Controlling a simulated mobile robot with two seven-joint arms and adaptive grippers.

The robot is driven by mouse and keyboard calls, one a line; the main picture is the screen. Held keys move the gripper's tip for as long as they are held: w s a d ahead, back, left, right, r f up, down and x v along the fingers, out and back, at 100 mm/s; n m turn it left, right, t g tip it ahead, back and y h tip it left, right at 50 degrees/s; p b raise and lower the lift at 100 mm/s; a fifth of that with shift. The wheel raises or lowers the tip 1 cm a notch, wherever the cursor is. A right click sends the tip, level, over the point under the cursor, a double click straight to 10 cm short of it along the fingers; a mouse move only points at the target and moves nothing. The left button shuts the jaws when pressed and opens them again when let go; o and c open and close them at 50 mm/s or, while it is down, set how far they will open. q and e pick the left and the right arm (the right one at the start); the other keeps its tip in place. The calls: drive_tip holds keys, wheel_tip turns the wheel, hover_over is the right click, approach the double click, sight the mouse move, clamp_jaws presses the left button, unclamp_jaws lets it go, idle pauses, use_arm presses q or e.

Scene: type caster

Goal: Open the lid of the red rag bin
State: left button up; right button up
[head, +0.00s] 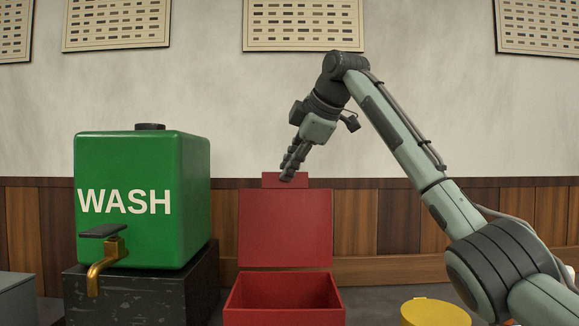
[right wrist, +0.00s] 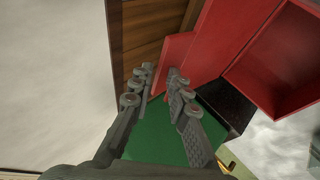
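The red rag bin (head: 285,297) stands in the lower middle of the head view, its inside showing empty. Its lid (head: 285,230) stands open, about upright behind the bin, with a small tab (head: 270,181) on its top edge. My right gripper (head: 290,167) is at the top of the lid, its fingers pointing down and overlapping the tab in the picture. In the right wrist view, its fingers (right wrist: 157,88) are apart with nothing held between them. The lid (right wrist: 216,45) and the open bin (right wrist: 285,60) show beyond them. Whether a finger touches the tab cannot be told. My left gripper is not in view.
A green WASH tank (head: 145,200) with a brass tap (head: 105,262) stands on a dark block (head: 140,295) left of the bin. A yellow round lid (head: 434,312) is at the lower right, near my right arm. A wood-panelled wall (head: 410,225) is behind.

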drive_tip(key=shift+o, duration=0.9)
drive_tip(key=shift+w+f, duration=0.1)
drive_tip(key=shift+w, duration=0.05)
drive_tip(key=v, duration=1.2)
